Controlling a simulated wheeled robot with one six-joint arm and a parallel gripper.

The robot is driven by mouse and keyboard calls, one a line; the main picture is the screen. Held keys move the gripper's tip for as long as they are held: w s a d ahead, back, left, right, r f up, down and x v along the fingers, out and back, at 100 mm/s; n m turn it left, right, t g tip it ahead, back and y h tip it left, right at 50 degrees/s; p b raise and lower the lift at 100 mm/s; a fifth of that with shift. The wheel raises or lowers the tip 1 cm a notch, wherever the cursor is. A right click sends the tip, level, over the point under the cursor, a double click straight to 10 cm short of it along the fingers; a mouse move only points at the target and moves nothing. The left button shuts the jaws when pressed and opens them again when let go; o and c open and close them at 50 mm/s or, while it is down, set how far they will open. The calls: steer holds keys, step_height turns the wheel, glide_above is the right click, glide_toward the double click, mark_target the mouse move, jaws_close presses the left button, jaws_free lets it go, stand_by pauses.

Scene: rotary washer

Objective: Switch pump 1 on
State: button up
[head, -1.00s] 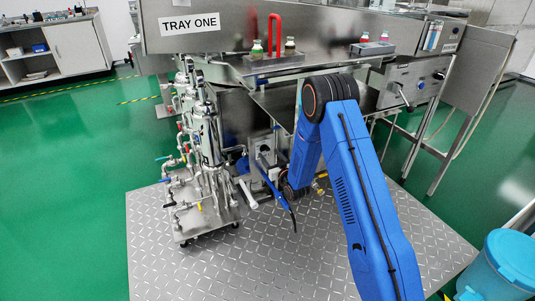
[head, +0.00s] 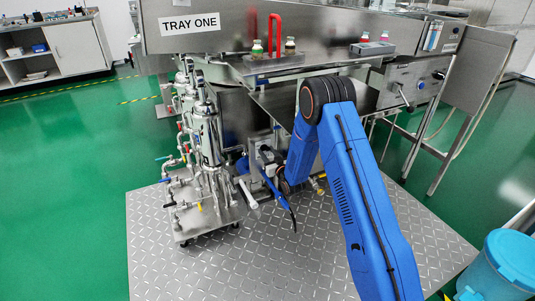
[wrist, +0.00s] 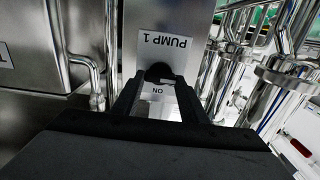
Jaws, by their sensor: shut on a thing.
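The PUMP 1 label (wrist: 165,48) shows on a pale switch plate in the wrist view, upside down to the camera. Just below it is a dark rounded switch knob (wrist: 158,71). An ON mark (wrist: 157,90) lies on the plate between my fingers. My gripper (wrist: 158,82) reaches in from the bottom, its two dark fingers on either side of the knob and shut on it. The fingers partly hide the plate, and the knob's exact angle is hard to tell. In the head view my blue arm reaches down beside the pump machinery, and my gripper cannot be made out.
A rack of steel filter housings with coloured valves (head: 205,135) stands left of my arm. Steel pipes (wrist: 285,70) crowd the right of the wrist view. The TRAY ONE washer (head: 230,40) spans the back. A blue-lidded bin (head: 512,258) stands at the right.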

steer(key=m, duration=0.4)
steer(key=shift+d+m, duration=0.1)
steer(key=shift+m, duration=0.3)
steer(key=m, duration=0.4)
steer(key=shift+m, duration=0.3)
steer(key=shift+w+d+f+m, duration=0.1)
steer(key=shift+f+m, duration=0.05)
steer(key=shift+m, duration=3.95)
steer(key=o, duration=1)
steer(key=shift+o, duration=0.2)
